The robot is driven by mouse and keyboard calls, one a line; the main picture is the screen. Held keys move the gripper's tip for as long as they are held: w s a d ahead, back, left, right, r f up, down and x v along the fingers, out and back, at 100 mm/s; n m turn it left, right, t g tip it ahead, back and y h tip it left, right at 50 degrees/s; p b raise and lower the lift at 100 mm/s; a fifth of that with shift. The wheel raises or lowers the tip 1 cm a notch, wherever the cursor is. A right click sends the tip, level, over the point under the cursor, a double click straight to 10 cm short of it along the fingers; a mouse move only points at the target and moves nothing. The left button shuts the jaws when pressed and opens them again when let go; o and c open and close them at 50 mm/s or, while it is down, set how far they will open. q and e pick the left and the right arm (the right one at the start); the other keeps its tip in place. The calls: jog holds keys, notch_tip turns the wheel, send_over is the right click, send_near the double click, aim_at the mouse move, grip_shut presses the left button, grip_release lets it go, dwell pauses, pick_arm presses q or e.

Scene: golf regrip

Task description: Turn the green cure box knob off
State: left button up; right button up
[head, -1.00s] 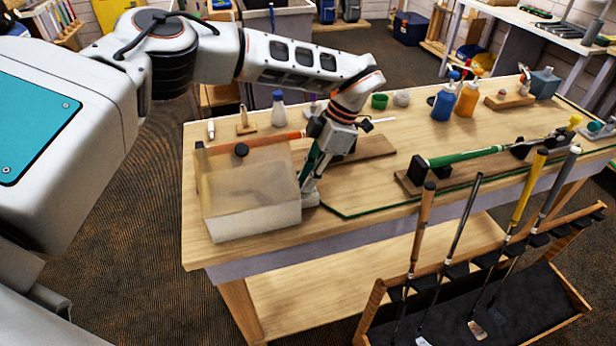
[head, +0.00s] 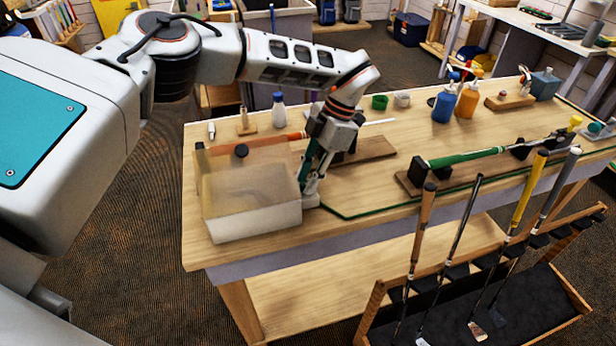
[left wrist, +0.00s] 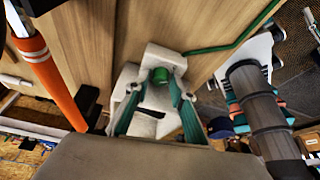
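The cure box (head: 255,222) stands at the left front corner of the workbench, with a pale body and a translucent tan cover. Its small green knob (left wrist: 160,75) sits on a white mount and shows in the left wrist view. My left gripper (head: 310,188) reaches down at the box's right side. In the left wrist view its teal fingers (left wrist: 158,88) converge on either side of the knob and appear shut on it; the exact contact is hard to see. The knob is hidden behind the fingers in the head view. My right gripper is not in view.
An orange grip (head: 275,139) lies behind the box and also shows in the left wrist view (left wrist: 50,85). A green-gripped club (head: 465,156) rests on supports at right. Bottles (head: 445,102) stand at the back. A rack of clubs (head: 480,290) stands before the bench.

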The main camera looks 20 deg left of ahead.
pick_arm(q)
jog(key=v, duration=1.2)
